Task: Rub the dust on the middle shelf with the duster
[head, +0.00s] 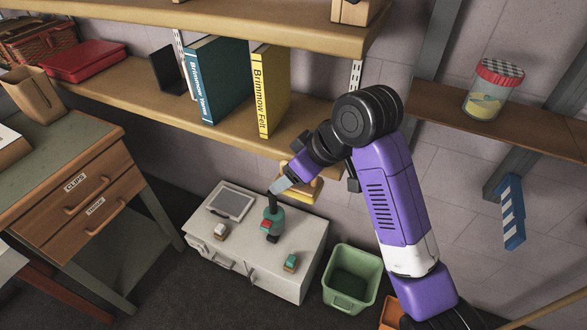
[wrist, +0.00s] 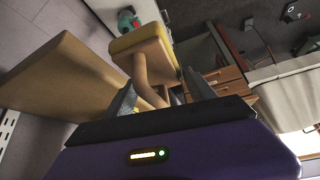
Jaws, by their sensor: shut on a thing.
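The duster has a pale wooden handle and a yellow pad (wrist: 142,42). My gripper (wrist: 158,88) is shut on its handle, with a finger on each side. In the head view the duster (head: 310,190) is partly hidden behind my gripper (head: 292,180), below and in front of the wooden shelf with the books (head: 140,92). This shelf's board also shows close at the left of the wrist view (wrist: 55,85). Another wooden shelf (head: 230,25) runs above it. I cannot make out dust on either board, and cannot tell which one is the middle shelf.
A teal book (head: 218,82), a yellow book (head: 268,90) and a red box (head: 84,60) stand on the book shelf. A white cabinet (head: 300,268) with small items is below, beside a green bin (head: 352,280). A jar (head: 492,92) stands on the right shelf.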

